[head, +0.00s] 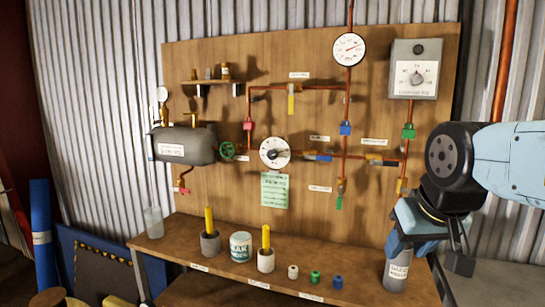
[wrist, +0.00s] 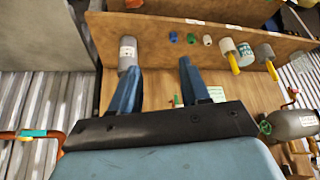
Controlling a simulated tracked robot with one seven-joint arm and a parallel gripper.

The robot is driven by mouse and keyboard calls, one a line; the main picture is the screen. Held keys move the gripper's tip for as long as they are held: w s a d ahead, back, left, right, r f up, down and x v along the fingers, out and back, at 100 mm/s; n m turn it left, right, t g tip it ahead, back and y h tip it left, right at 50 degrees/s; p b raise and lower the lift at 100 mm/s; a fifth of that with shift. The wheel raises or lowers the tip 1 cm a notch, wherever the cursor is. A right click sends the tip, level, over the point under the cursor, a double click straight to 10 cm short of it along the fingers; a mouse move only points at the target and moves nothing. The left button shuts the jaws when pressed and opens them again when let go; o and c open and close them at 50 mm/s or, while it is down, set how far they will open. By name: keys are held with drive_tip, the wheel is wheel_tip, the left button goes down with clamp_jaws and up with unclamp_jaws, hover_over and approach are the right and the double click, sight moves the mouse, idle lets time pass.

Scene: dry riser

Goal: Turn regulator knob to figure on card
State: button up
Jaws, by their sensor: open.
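A white round dial (head: 274,152) with a dark centre knob sits mid-board on the copper pipe; its figures are too small to read. A green card (head: 274,190) with illegible writing hangs just below it, and also shows in the wrist view (wrist: 217,94). A grey box (head: 414,72) at upper right carries another white dial with a pointer knob. My gripper (head: 402,238) is at the lower right of the board, well away from both dials. In the wrist view my gripper (wrist: 158,68) has its blue fingers apart with nothing between them. The white dial cannot be made out there.
A grey labelled bottle (head: 397,270) stands on the bench close below my gripper. Several small caps, a white tin (head: 241,246) and two cups with yellow-handled tools stand along the bench (head: 215,262). A grey tank (head: 184,146) and a gauge (head: 348,49) are on the board.

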drive_tip(key=shift+o, duration=0.8)
drive_tip(key=shift+w, duration=0.3)
drive_tip(key=shift+o, duration=0.6)
drive_tip(key=w+r+m+t, duration=0.1)
drive_tip(key=w+m+t, duration=0.1)
drive_tip(key=w, duration=0.5)
drive_tip(key=shift+w+r+m, duration=0.25)
drive_tip(key=shift+w+m, duration=0.05)
drive_tip(key=shift+w, duration=0.1)
drive_tip(key=m+t+y, duration=0.7)
drive_tip(key=m+t, duration=0.1)
drive_tip(key=m, duration=0.1)
approach(275, 155)
drive_tip(key=x, duration=1)
